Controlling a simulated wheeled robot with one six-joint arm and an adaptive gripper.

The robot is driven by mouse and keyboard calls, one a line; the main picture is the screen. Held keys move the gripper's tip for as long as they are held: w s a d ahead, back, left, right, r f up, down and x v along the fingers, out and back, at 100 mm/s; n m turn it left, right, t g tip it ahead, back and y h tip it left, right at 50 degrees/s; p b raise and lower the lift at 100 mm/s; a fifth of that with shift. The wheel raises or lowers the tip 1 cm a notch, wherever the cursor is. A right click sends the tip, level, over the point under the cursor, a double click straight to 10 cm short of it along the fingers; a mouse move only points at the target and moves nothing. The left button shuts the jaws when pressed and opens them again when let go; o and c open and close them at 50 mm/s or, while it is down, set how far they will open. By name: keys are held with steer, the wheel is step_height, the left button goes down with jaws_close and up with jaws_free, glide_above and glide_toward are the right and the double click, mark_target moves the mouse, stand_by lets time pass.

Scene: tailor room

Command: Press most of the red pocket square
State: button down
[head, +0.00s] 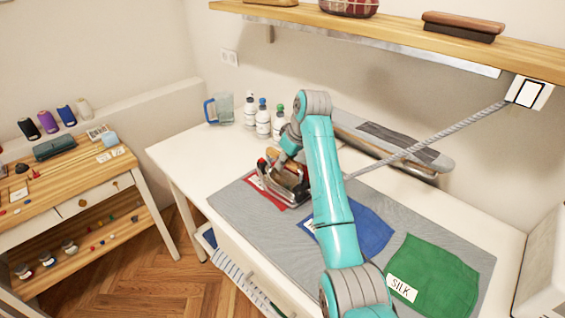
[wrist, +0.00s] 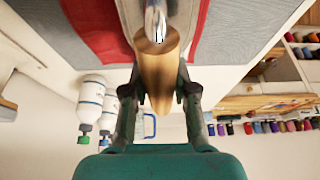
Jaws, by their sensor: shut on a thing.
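The red pocket square (head: 262,192) lies on the grey pressing mat (head: 233,200) at its left end, with a white label on it. The iron (head: 290,190) sits over the red square and hides much of it. My gripper (head: 284,165) is shut on the iron's wooden handle (wrist: 158,75), also seen in the wrist view. In that view the red cloth (wrist: 95,25) shows on both sides of the iron. I cannot tell whether the soleplate touches the cloth.
A blue pocket square (head: 368,228) and a green one labelled silk (head: 440,272) lie to the right on the mat. Several bottles (head: 263,122) and a blue-handled jug (head: 222,108) stand behind. A sleeve board (head: 385,140) and a cord (head: 430,138) are at the wall, below a shelf (head: 400,28).

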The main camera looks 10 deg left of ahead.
steer(key=shift+w+d+r, duration=0.1)
steer(key=shift+w+d, duration=0.8)
steer(key=shift+w, duration=0.3)
steer(key=shift+w+d, duration=0.1)
steer(key=w+d, duration=0.4)
steer(key=w, duration=0.1)
steer(key=shift+w+r, duration=0.2)
steer(key=shift+w, duration=0.05)
stand_by(1.4)
steer(key=shift+d, duration=0.1)
steer(key=shift+r, duration=0.1)
stand_by(0.3)
step_height(320, 180, up, 7)
stand_by(1.2)
stand_by(0.4)
steer(key=s+a+f, duration=0.4)
steer(key=s, duration=0.1)
steer(key=shift+s+a, duration=0.2)
steer(key=shift+s, duration=0.15)
